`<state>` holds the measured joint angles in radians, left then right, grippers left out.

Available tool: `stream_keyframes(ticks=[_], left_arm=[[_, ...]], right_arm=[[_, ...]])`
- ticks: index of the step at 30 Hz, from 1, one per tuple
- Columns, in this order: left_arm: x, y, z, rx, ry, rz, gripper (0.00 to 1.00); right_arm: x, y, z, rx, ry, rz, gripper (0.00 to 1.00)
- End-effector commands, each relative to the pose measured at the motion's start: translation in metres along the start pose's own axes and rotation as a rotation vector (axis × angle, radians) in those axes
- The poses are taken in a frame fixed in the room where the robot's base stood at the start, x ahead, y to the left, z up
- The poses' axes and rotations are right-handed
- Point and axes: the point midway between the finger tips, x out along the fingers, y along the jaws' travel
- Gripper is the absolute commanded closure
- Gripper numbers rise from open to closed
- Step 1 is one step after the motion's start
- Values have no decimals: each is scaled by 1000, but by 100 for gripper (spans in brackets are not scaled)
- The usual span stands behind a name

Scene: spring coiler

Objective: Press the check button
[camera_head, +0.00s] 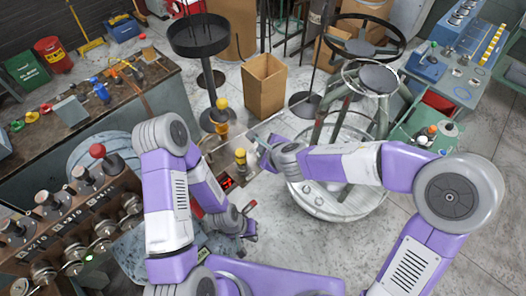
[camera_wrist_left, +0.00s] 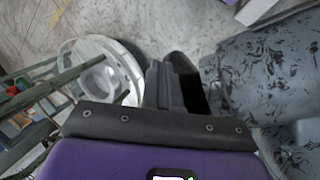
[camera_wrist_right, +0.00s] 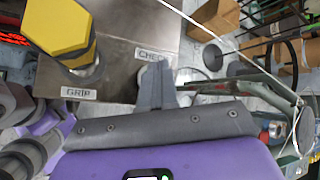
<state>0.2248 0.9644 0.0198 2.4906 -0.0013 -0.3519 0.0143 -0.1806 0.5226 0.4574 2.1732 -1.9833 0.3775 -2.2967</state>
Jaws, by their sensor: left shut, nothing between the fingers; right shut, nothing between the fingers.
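The CHECK label (camera_wrist_right: 149,55) is on a metal panel (camera_wrist_right: 125,22) in the right wrist view. My right gripper (camera_wrist_right: 155,72) is shut and empty, its tips at this label and covering its last letter. The check button itself cannot be made out; the fingers may hide it. Contact with the panel cannot be told. In the head view my right gripper (camera_head: 264,145) is just right of the yellow knob (camera_head: 240,157). My left gripper (camera_head: 249,228) is shut and empty, low beside the panel; it also shows in the left wrist view (camera_wrist_left: 166,75).
The yellow knob stands by the GRIP label (camera_wrist_right: 78,93), left of my right fingers. A round white tub (camera_head: 335,205) with a green frame stands right. A cardboard box (camera_head: 264,88) and a workbench (camera_head: 110,115) are farther off.

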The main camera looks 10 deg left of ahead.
Motion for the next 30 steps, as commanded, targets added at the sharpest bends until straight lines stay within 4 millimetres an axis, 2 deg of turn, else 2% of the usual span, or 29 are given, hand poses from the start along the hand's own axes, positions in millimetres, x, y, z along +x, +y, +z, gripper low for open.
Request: stream_keyframes(ticks=[12, 23, 30], left_arm=[[1, 0, 0, 0, 0, 0, 100], [-12, 5, 0, 0, 0, 0, 100], [-12, 4, 0, 0, 0, 0, 100]], right_arm=[[1, 1, -1, 0, 1, 1, 100], [-10, -7, 7, -1, 0, 1, 100], [-10, -7, 7, 0, 0, 0, 100]])
